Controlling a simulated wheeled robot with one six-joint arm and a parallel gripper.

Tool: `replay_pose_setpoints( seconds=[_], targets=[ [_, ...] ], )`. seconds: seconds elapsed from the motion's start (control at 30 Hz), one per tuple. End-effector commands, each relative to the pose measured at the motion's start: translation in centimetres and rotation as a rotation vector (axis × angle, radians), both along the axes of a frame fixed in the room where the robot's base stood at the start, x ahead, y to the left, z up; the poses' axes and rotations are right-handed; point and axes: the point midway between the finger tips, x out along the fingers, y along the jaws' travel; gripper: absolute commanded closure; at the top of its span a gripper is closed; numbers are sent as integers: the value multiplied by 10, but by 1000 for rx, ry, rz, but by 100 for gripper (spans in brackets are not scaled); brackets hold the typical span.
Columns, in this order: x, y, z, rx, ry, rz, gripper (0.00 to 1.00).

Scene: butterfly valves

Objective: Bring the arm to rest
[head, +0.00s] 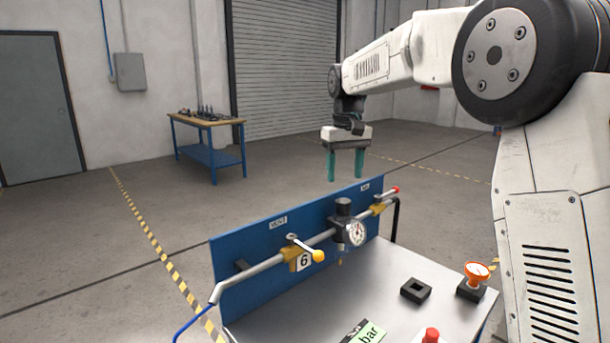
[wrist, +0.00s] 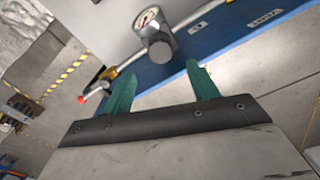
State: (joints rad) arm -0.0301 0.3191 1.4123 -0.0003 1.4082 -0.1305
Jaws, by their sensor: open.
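My gripper (head: 345,164) hangs from my white arm, above and behind the blue panel (head: 228,262) in the head view. Its two green fingers point down, apart, with nothing between them. In the wrist view my gripper (wrist: 161,82) also shows open and empty. The pipe with a round gauge (head: 355,234) runs along the panel below it. A valve with a yellow-tipped handle (head: 318,256) and a tag reading 6 sits left of the gauge, and a red-tipped valve handle (head: 394,190) sits right of it. The gripper touches none of these.
The grey bench top (head: 365,292) carries a black square block (head: 416,290), an orange-rimmed gauge (head: 477,270), a red button (head: 431,335) and a green "bar" card (head: 370,333). A blue-legged worktable (head: 208,122) stands far back. The floor behind the panel is free.

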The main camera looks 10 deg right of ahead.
Motion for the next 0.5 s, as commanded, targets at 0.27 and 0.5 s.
replay_pose_setpoints(
  seconds=[0.27, 0.5],
  targets=[
    [-52, -2, -37, -5, 66, -47, 41],
    [-164, -9, -42, -6, 77, -92, 41]
  ],
)
